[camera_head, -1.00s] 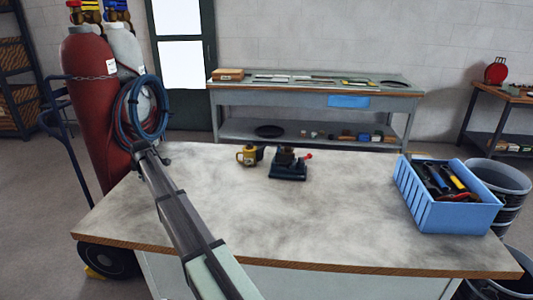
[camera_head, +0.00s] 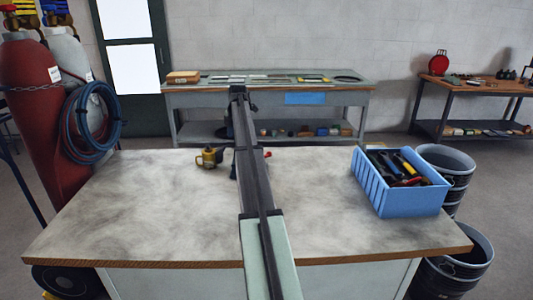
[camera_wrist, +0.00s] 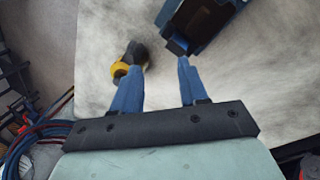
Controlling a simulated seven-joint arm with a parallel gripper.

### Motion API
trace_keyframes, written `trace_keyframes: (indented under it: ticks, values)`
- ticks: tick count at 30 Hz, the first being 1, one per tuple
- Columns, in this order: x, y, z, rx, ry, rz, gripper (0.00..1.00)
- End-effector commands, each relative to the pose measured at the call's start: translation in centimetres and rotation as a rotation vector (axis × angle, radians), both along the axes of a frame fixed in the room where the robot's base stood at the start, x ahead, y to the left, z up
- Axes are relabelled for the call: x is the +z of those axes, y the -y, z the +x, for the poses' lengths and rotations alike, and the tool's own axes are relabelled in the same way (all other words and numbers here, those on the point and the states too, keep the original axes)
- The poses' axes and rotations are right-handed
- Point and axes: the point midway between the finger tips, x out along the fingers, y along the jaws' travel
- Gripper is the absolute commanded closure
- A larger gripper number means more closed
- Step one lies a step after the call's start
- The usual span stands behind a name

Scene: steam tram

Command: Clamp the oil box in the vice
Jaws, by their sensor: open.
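The oil box, as I take it, is the small yellow piece with a dark part (camera_head: 208,158) standing on the bench left of my arm. It also shows in the wrist view (camera_wrist: 120,71), beside and partly behind the left finger. The dark blue vice (camera_wrist: 198,24) is at the top of the wrist view, beyond the right fingertip. In the head view my arm hides most of the vice; its red handle end (camera_head: 267,154) shows at the right. My gripper (camera_wrist: 158,64) is open, with nothing between its blue fingers. I cannot tell whether the right finger touches the vice.
A blue bin of tools (camera_head: 400,197) stands on the bench's right side. The bench top (camera_head: 130,205) is clear at the left and front. Gas bottles with a coiled hose (camera_head: 92,122) stand left of it, and black buckets (camera_head: 446,166) stand right. A second bench (camera_head: 190,95) is behind.

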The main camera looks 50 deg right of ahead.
Motion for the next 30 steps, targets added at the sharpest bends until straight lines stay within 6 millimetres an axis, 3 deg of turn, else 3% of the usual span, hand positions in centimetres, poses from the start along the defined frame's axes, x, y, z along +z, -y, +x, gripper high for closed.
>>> trace_keyframes:
  ticks: [1, 6, 12, 20, 30]
  values:
    - [0.8, 2.5, -2.0, 0.005, -0.013, 0.007, 0.57]
    - [2.6, 7.7, -7.5, 0.042, -0.048, 0.031, 0.57]
    - [3.8, 10.5, -11.1, 0.072, -0.067, 0.049, 0.57]
    - [2.4, 10.9, -11.4, 0.079, -0.072, 0.053, 0.57]
    - [-3.2, 10.9, -10.3, 0.078, -0.072, 0.053, 0.57]
